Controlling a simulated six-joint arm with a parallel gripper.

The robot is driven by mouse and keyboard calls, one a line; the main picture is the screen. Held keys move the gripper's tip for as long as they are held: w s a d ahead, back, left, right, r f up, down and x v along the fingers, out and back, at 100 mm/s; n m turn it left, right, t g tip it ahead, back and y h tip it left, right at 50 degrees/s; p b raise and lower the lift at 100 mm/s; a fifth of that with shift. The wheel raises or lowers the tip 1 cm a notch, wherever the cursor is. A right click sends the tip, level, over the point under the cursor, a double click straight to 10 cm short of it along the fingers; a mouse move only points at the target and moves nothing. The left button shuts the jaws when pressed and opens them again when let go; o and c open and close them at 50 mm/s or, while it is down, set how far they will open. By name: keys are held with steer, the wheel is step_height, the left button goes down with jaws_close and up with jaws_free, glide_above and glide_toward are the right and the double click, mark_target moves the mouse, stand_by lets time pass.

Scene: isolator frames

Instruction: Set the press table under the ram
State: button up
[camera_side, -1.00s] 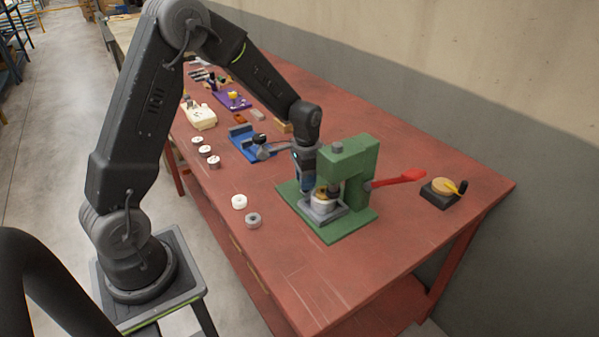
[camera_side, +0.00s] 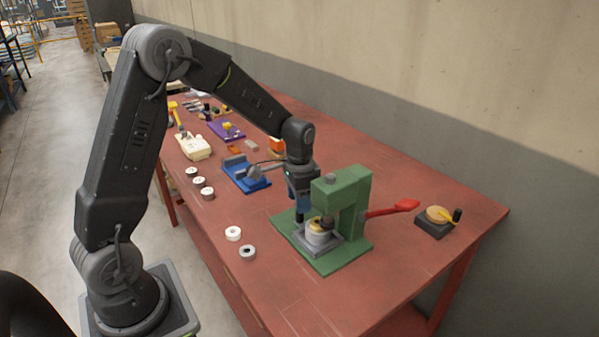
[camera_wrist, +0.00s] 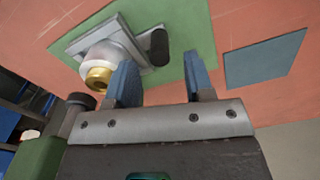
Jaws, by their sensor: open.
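The green press (camera_side: 345,195) stands on its green base plate near the table's right end; its red lever points right. The grey press table (camera_side: 334,246) lies on the base plate, with a white ring part and brass-coloured insert (camera_side: 318,234) on it. A dark ram end shows close above the part; exact alignment is unclear. My gripper (camera_side: 300,217) points down just left of the part. In the wrist view my open gripper (camera_wrist: 162,88) has blue fingers apart, with the table's black upright handle (camera_wrist: 158,47) seen between and beyond them. I cannot tell whether they touch it.
White and grey rings (camera_side: 240,244) lie left of the press. A blue fixture (camera_side: 245,177) stands behind it, with several ring parts beside it. A dark block with a round tan top (camera_side: 436,220) sits right of the lever. The red tabletop in front is clear.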

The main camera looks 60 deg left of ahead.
step_height(320, 180, up, 10)
steer(key=shift+r, duration=0.25)
stand_by(0.3)
steer(key=m+t+h, duration=0.1)
steer(key=m+h, duration=0.3)
steer(key=m, duration=0.8)
glide_toward(300, 221)
steer(key=x, duration=0.7)
steer(key=shift+w+f, duration=0.25)
steer(key=shift+w, duration=0.2)
jaws_close()
